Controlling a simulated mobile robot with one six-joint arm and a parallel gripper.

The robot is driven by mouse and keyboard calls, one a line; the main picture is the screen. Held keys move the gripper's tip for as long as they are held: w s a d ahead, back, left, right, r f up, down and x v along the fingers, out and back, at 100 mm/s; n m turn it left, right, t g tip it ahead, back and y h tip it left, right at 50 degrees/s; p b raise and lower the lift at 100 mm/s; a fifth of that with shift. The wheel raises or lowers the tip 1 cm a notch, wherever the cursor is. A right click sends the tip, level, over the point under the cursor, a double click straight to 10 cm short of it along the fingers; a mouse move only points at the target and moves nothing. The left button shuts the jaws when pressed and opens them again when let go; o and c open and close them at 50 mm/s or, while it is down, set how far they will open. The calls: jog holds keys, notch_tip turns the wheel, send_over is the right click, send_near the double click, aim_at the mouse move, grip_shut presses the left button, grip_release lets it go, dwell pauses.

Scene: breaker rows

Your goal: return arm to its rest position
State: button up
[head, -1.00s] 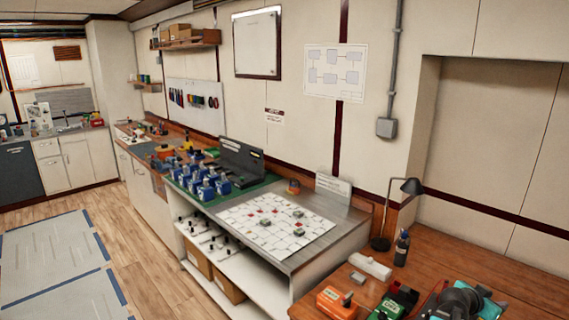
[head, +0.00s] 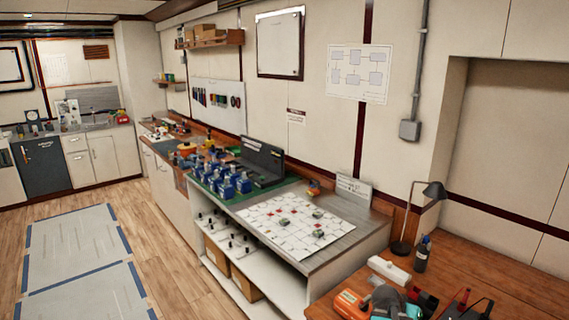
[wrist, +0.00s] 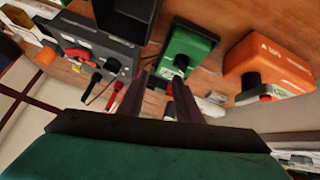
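My gripper (wrist: 162,88) shows in the wrist view as two dark fingers standing apart, with bare wood and small items visible past the gap. It is open and holds nothing that I can see. Past the fingers are a green device with a black knob (wrist: 190,52), an orange device (wrist: 268,68) and a dark grey meter (wrist: 88,55) with red and black leads. In the head view, a teal and grey part of my arm (head: 388,303) shows at the bottom right, over the wooden bench. My fingertips cannot be made out clearly there.
The wooden bench (head: 480,262) also carries an orange device (head: 350,304), a white block (head: 389,269), a dark bottle (head: 421,254) and a lamp (head: 431,192). The left workbench (head: 345,240) holds a white grid sheet and blue devices. The floor (head: 180,262) at left is open.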

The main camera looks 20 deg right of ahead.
jog(key=w+a+f+n+g+y, duration=0.1)
jog(key=a+f+n+y, duration=0.25)
jog(key=a, duration=1.15)
jog(key=w+a+f+n+y, duration=0.15)
jog(key=a+f+n, duration=0.3)
jog(key=a, duration=1.05)
jog(key=w+a+f+n+g+y, duration=0.1)
jog(key=a+f+n+y, duration=0.25)
jog(key=a, duration=1.15)
jog(key=s+f+g+b, duration=0.6)
jog(key=s+f+b, duration=0.4)
jog(key=s+f, duration=1.6)
notch_tip(320, 180, down, 3)
jog(key=shift+d+r+h, duration=0.15)
jog(key=shift+d+h, duration=0.05)
jog(key=shift+h, duration=0.25)
jog(key=shift+d, duration=0.15)
